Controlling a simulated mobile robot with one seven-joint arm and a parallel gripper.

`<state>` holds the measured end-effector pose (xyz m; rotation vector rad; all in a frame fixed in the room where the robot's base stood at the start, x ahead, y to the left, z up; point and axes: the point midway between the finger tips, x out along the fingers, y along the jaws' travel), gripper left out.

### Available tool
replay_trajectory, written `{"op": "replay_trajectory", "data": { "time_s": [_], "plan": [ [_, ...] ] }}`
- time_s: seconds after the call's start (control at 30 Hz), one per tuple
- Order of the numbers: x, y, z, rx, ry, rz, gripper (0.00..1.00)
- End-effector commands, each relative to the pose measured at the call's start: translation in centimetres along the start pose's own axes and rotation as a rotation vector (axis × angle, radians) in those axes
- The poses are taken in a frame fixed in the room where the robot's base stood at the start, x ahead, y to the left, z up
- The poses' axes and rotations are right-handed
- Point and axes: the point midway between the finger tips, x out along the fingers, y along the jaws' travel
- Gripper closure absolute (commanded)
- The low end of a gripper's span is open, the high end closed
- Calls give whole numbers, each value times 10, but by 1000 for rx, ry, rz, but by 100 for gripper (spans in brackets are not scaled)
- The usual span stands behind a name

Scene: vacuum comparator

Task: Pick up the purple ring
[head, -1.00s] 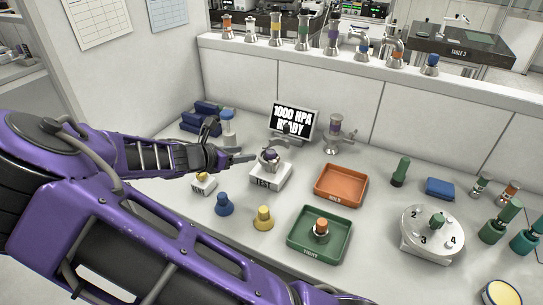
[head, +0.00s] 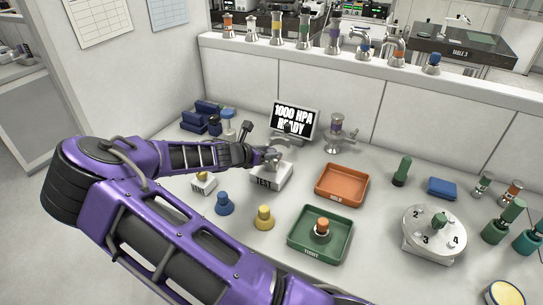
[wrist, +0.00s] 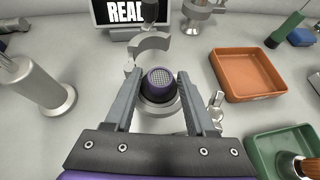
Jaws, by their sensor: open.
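The purple ring (wrist: 159,90), dark purple around a grey mesh centre, sits on a round metal seat in the wrist view. My gripper (wrist: 159,78) is open, with one finger on each side of the ring; I cannot tell whether they touch it. In the head view my gripper (head: 270,157) is over the white block marked TEST (head: 268,177), and it largely hides the ring there.
A grey open clamp (wrist: 150,43) lies just beyond the ring, before the READY screen (head: 293,121). An orange tray (head: 341,184) and a green tray (head: 320,235) stand to the right. Blue (head: 224,204) and yellow (head: 264,217) pieces stand in front.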

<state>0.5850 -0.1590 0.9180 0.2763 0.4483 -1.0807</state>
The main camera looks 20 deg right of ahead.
Motion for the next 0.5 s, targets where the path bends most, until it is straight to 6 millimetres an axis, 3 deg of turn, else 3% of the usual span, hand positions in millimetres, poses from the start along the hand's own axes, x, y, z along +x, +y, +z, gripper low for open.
{"op": "replay_trajectory", "data": {
  "time_s": [0.17, 0.2, 0.5],
  "plan": [
    [0, 0, 0, 0, 0, 1, 44],
    [0, 0, 0, 0, 0, 0, 48],
    [0, 0, 0, 0, 0, 0, 100]
  ]
}}
